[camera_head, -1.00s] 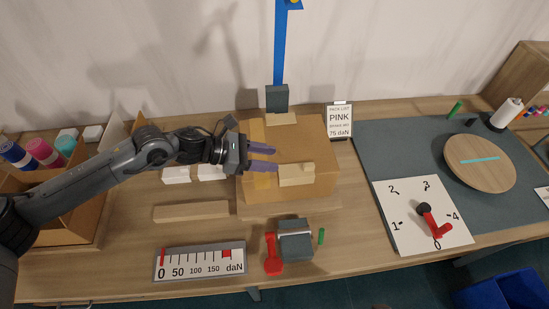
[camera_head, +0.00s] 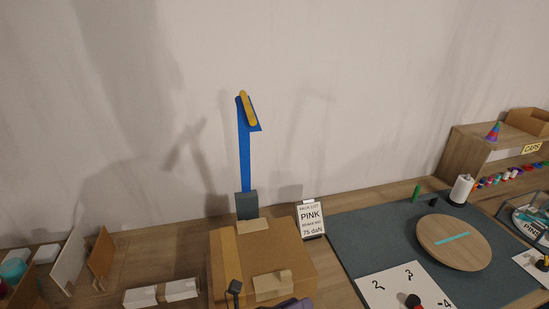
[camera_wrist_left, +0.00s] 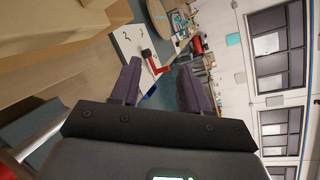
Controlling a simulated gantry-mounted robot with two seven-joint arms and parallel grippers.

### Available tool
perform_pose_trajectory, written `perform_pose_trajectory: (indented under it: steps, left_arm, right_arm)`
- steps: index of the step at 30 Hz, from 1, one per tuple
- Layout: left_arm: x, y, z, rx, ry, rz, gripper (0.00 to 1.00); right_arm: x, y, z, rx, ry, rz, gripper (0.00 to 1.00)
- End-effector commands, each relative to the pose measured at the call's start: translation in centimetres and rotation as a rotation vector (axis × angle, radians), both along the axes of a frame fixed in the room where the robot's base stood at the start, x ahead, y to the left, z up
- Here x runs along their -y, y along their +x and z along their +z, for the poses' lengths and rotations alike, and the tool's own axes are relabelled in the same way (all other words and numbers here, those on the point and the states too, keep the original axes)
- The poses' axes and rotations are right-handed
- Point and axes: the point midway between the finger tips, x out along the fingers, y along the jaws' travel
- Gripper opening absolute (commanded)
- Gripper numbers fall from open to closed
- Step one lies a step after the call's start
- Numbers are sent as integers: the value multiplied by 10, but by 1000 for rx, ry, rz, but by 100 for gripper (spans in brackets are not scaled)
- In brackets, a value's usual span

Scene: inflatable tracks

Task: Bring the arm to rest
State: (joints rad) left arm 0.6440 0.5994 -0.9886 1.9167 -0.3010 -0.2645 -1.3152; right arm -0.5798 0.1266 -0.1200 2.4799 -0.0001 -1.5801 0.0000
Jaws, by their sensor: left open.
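My left gripper (camera_head: 288,303) shows only as purple finger parts at the bottom edge of the head view, by the front of the cardboard box (camera_head: 228,262). In the left wrist view the two purple fingers of my left gripper (camera_wrist_left: 160,68) stand apart with nothing between them. The rest of the left arm is out of the head view. My right gripper is in neither view.
To the right are a green mat (camera_head: 350,236), a round wooden disc (camera_head: 440,252) and a white dial board (camera_head: 378,290). White boxes (camera_head: 160,292) lie left.

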Motion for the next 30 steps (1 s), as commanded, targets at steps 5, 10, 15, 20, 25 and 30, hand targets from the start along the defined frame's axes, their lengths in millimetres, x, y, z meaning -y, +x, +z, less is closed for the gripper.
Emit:
perform_pose_trajectory:
  steps: [5,10,15,20,25,30]
  left_arm:
    - [-12,-20,-9,-407,-279,323,46]
    - [-60,-38,-36,-803,-547,690,46]
    - [-130,-80,-81,-1173,-812,1123,46]
    - [-190,-134,-119,-1404,-1012,1508,46]
    - [-234,-192,-145,-1536,-1162,1852,46]
    - [-264,-241,-145,-1587,-1270,2122,46]
  right_arm:
    - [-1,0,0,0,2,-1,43]
    - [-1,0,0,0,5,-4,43]
    - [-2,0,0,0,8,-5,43]
    - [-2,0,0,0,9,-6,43]
    - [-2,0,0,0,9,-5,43]
    - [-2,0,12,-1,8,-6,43]
